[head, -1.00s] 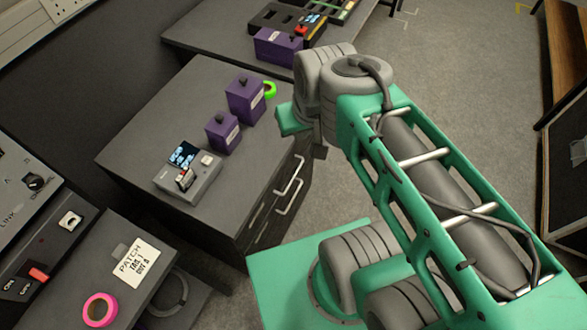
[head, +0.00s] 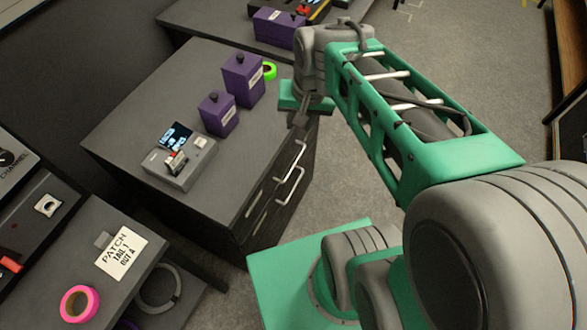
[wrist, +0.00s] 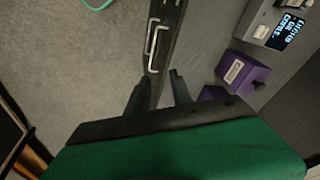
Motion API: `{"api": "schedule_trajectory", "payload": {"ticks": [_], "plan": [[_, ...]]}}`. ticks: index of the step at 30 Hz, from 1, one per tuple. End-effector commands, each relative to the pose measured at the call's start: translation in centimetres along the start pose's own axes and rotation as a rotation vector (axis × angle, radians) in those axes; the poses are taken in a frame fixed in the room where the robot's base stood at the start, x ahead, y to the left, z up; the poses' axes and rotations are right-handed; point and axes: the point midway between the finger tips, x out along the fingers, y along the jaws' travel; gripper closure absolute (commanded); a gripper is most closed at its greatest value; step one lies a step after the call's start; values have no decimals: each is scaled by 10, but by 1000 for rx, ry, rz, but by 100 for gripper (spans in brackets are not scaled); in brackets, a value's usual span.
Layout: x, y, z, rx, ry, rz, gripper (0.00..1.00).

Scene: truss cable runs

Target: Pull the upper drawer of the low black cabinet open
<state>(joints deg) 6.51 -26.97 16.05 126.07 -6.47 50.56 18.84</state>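The low black cabinet (head: 215,205) stands left of my arm with its drawer front facing right. Both drawers look shut. The upper drawer handle (head: 290,163), a pale bar, sits just below the top edge, with the lower handle (head: 290,188) beneath it. In the wrist view the cabinet front (wrist: 168,50) is seen edge-on, with the handles (wrist: 154,42) ahead of my gripper. My gripper (head: 300,118) is near the far end of the cabinet front. In the wrist view its fingers (wrist: 158,92) are apart and empty, with the cabinet edge appearing between them.
On the cabinet top stand two purple boxes (head: 242,80), a green tape roll (head: 269,71) and a grey device with a screen (head: 180,160). A nearer case holds a pink tape roll (head: 80,304) and a label. Grey floor (head: 350,195) is free right of the cabinet.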

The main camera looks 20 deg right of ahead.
Motion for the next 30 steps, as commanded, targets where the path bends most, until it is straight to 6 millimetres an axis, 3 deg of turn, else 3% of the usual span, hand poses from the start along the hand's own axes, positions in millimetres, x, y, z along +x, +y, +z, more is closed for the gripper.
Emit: {"api": "schedule_trajectory", "payload": {"ticks": [1,3,7,14,24,30], "plan": [[69,11,2,92,-40,0,68],[117,19,-5,220,-81,-5,67],[174,30,-12,389,-135,-10,67],[196,31,-13,448,-154,-11,67],[254,28,-4,445,-153,-11,67],[258,28,-5,445,-150,-12,67]]}}
